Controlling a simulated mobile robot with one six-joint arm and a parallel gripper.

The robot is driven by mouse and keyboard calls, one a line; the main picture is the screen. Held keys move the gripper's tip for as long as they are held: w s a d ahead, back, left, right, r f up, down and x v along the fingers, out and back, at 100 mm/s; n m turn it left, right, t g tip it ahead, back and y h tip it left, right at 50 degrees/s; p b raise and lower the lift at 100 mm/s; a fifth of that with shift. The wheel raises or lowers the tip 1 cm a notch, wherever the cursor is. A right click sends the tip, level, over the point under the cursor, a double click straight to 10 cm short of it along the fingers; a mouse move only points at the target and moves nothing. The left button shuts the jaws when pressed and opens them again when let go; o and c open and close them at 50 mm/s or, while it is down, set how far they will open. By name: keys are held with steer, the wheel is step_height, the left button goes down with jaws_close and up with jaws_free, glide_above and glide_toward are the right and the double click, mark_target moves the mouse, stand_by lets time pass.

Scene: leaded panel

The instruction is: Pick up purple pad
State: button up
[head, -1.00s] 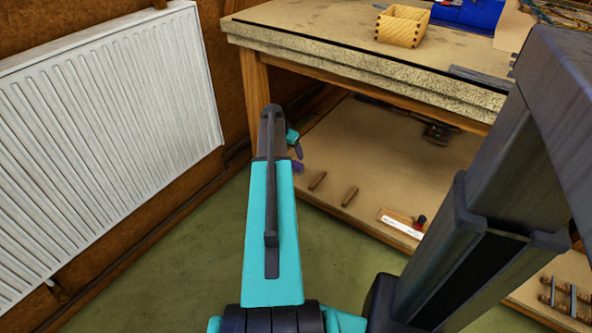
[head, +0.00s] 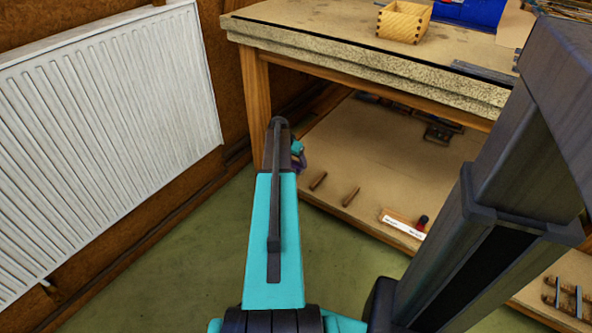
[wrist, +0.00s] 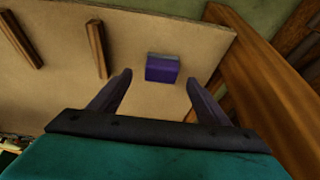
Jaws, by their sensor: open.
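The purple pad (wrist: 162,69) is a small block with a greyish edge along its top. In the wrist view it lies on the tan lower shelf (wrist: 130,95), ahead of my gripper and roughly in line with the gap between the fingers. My gripper (wrist: 158,82) is open and empty, and its dark fingers stand apart with the pad just beyond their tips. In the head view my teal arm hides the pad, and only a bit of the gripper (head: 299,158) shows past the arm's end.
Wooden pegs (head: 318,181) lie on the shelf beside the pad. A wooden bench leg (wrist: 255,85) stands close on the right in the wrist view. The bench top (head: 340,25) overhangs the shelf. A white radiator (head: 105,140) is on the left wall.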

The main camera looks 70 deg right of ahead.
mark_target(296, 164)
steer(key=shift+f, duration=0.15)
steer(key=shift+b+x, duration=1.15)
steer(key=shift+x, duration=1.45)
steer(key=shift+w, duration=0.1)
steer(key=shift+c, duration=0.2)
steer(key=c, duration=1.1)
